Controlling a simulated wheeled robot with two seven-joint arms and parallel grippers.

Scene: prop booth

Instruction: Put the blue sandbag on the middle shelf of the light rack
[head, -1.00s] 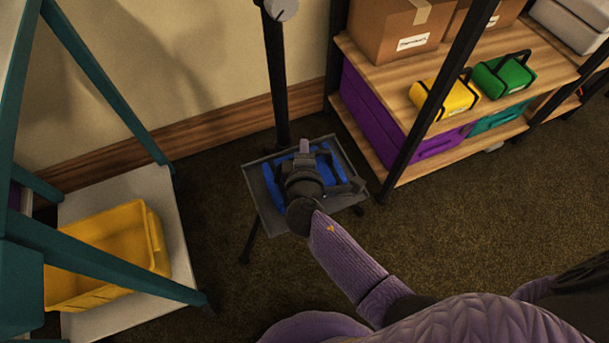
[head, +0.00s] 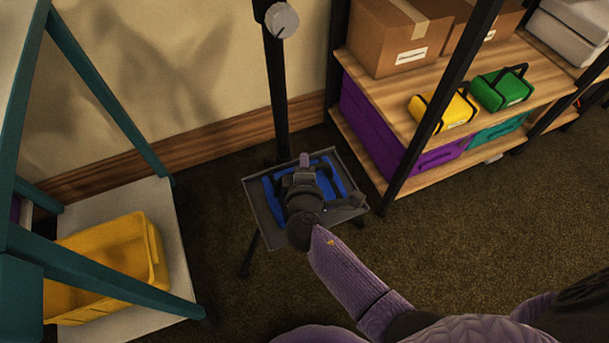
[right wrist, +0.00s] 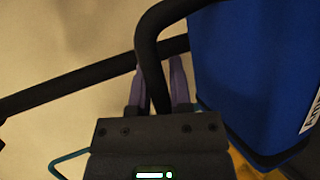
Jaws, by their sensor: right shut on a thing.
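The blue sandbag (head: 268,190) is at the grey tray (head: 262,215) of a small stand, mostly hidden under my right gripper (head: 304,162). In the right wrist view the fingers (right wrist: 155,92) are shut around its black handle, and the bag's blue side (right wrist: 250,75) fills the right. I cannot tell whether the bag touches the tray. A rack with wooden shelves (head: 405,112) and black posts stands at the right. Its upper visible shelf holds a yellow bag (head: 455,112), a green bag (head: 500,88) and cardboard boxes (head: 400,38). My left gripper is out of view.
A teal-framed rack (head: 110,95) stands at the left, with a yellow crate (head: 150,255) on its pale low shelf (head: 145,195). A black pole (head: 275,90) rises behind the tray. Purple (head: 370,115) and teal (head: 500,130) cases fill the wooden rack's lower level. Open carpet lies in front.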

